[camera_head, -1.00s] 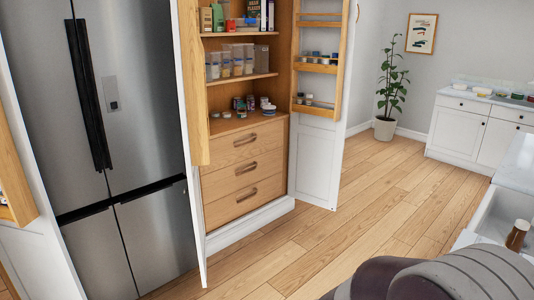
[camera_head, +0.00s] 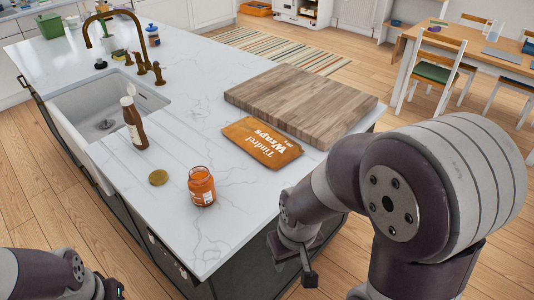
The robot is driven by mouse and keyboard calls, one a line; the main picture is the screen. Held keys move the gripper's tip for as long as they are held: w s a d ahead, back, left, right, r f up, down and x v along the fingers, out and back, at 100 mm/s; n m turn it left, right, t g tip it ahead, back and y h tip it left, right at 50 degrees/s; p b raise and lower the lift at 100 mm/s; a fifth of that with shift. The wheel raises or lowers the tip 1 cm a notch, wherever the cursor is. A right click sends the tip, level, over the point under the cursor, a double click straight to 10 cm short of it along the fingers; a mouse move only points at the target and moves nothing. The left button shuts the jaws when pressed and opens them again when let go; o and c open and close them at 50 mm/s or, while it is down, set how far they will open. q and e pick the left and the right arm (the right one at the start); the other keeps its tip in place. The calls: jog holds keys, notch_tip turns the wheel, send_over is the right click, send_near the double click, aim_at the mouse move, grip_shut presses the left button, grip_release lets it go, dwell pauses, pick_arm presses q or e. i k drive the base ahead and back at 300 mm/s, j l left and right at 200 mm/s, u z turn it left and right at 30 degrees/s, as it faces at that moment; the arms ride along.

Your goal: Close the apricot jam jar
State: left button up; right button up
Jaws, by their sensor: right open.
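The apricot jam jar (camera_head: 202,187) stands upright and open on the white marble counter, with orange contents and a label. A round gold lid (camera_head: 158,178) lies flat on the counter just left of the jar, apart from it. My right gripper (camera_head: 305,268) is open and empty, beyond the counter's right front edge and below the jar in the picture. My left arm shows at the bottom left, with part of its left gripper (camera_head: 112,290) at the lower edge; its fingers are mostly cut off.
A brown bottle (camera_head: 134,124) stands left of the jar by the white sink (camera_head: 65,118). An orange wraps packet (camera_head: 262,142) and a wooden board (camera_head: 300,102) lie to the right. A brass tap (camera_head: 110,30) stands behind. Counter around jar and lid is clear.

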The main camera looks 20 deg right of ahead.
aim_at(201, 184)
jog(key=i+j+z, duration=0.15)
jog(key=j+z, duration=0.15)
jog(key=z, duration=0.2)
jog(key=i+j+z, duration=0.15)
jog(key=j+z, duration=0.6)
jog(key=z, duration=0.2)
jog(key=j+z, duration=0.45)
